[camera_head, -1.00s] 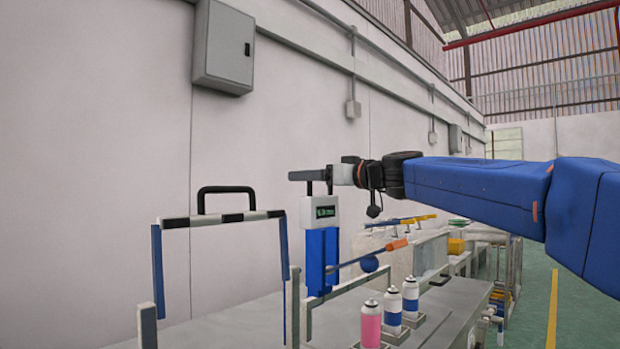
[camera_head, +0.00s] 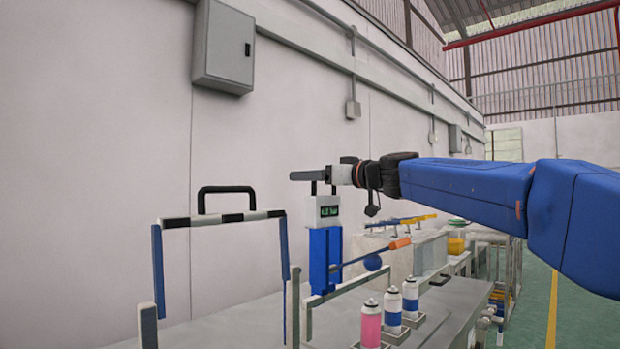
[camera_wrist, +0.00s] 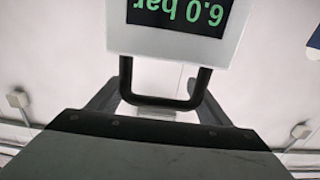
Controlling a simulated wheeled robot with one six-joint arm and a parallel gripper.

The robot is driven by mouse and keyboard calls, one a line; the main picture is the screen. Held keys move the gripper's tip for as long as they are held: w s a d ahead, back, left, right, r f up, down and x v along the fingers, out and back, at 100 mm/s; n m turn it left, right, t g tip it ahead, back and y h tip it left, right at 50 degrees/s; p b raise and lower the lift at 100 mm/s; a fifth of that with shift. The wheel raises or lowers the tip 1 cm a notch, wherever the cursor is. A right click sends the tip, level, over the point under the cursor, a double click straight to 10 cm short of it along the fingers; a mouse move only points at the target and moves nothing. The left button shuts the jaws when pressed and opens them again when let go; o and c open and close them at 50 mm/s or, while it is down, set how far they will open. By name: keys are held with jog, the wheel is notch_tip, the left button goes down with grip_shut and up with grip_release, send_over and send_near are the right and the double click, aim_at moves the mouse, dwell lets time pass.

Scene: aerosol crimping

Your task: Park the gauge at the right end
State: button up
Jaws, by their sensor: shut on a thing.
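The gauge (camera_head: 323,210) is a white box with a dark screen and green digits. In the wrist view the gauge (camera_wrist: 180,38) reads "6.0 bar", upside down. My gripper (camera_head: 308,175) is shut on the dark handle (camera_wrist: 165,100) at the gauge's top. The gauge is at the top of a blue upright (camera_head: 322,255) in the head view; I cannot tell whether it touches it. The gripper fingers show partly beside the handle in the wrist view.
A black-and-white striped frame with a black handle (camera_head: 226,192) stands at left. A blue rod with an orange grip (camera_head: 399,243) lies right of the upright. A pink can (camera_head: 371,325) and blue-and-white cans (camera_head: 410,300) stand in front. A grey wall box (camera_head: 223,48) hangs above.

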jog(key=w+d, duration=2.1)
jog(key=shift+w+d, duration=0.3)
jog(key=shift+r, duration=0.1)
jog(key=o, duration=1.2)
jog(key=shift+w+d, duration=0.1)
jog(key=shift+d, duration=0.05)
jog(key=v, duration=1.7)
